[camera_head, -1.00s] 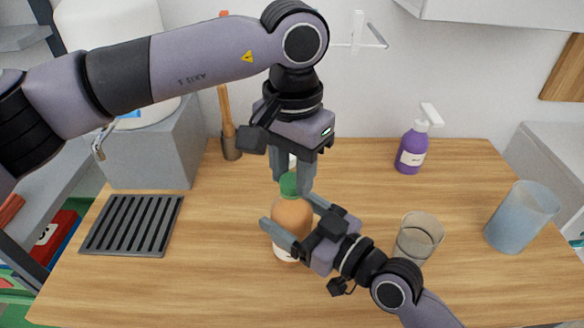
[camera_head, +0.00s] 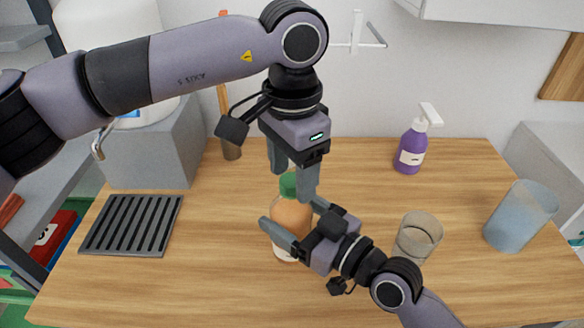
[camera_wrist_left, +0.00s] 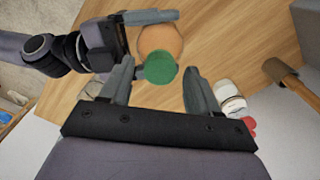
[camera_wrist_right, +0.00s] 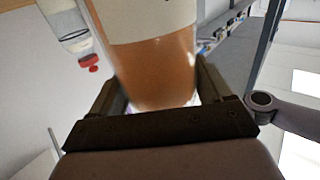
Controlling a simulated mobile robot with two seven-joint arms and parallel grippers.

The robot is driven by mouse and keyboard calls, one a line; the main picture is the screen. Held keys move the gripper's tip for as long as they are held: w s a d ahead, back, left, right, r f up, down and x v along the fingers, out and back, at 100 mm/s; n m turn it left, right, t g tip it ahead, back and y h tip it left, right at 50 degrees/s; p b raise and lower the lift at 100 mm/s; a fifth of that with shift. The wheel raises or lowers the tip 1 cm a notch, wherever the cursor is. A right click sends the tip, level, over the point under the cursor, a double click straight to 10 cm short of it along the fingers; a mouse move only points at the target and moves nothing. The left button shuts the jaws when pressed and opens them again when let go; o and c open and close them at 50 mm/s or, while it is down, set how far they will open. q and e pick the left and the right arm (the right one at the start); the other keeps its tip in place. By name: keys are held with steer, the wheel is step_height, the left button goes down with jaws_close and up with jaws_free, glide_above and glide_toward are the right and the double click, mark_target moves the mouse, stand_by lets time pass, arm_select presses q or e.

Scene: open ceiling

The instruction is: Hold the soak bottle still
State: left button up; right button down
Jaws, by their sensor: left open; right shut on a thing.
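The soak bottle (camera_head: 290,214), orange-brown with a green cap (camera_head: 288,184) and a pale label low down, stands upright on the wooden counter. My right gripper (camera_head: 291,222) is shut on its body from the right front. The bottle also fills the right wrist view (camera_wrist_right: 152,65) between the fingers. My left gripper (camera_head: 291,180) is open and points down just above the cap. In the left wrist view the green cap (camera_wrist_left: 160,68) lies between the open fingers, with clear gaps on both sides.
A purple spray bottle (camera_head: 412,148) stands at the back right. A dark rack (camera_head: 132,225) lies at the left. A wooden-handled tool (camera_head: 226,120) stands behind.

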arm_select(q)
steer(key=shift+r, duration=2.25)
steer(key=shift+c, duration=0.3)
